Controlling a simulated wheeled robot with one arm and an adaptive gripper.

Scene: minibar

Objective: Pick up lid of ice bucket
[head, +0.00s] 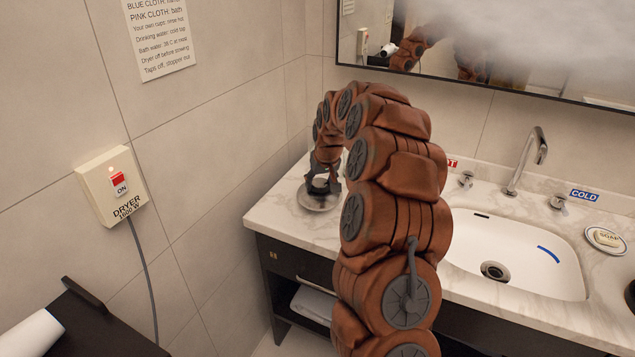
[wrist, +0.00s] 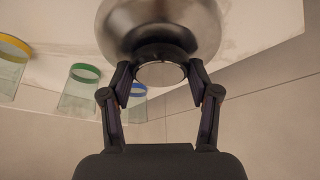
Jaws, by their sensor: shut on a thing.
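My gripper (head: 321,182) is at the far left end of the marble counter, over a round silver metal lid (head: 316,201). In the wrist view the lid's polished metal dome (wrist: 160,25) fills the top middle. My gripper's two fingers (wrist: 160,76) are closed on either side of the round knob on the lid. The ice bucket's body cannot be told apart from the lid in either view. I cannot tell whether the lid is raised or resting.
Glasses with yellow (wrist: 13,48), green (wrist: 84,73) and blue (wrist: 138,90) rims stand near the lid. The sink (head: 520,255), faucet (head: 525,160) and soap dish (head: 605,240) are to the right. A tiled wall and dryer switch (head: 115,185) are at left.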

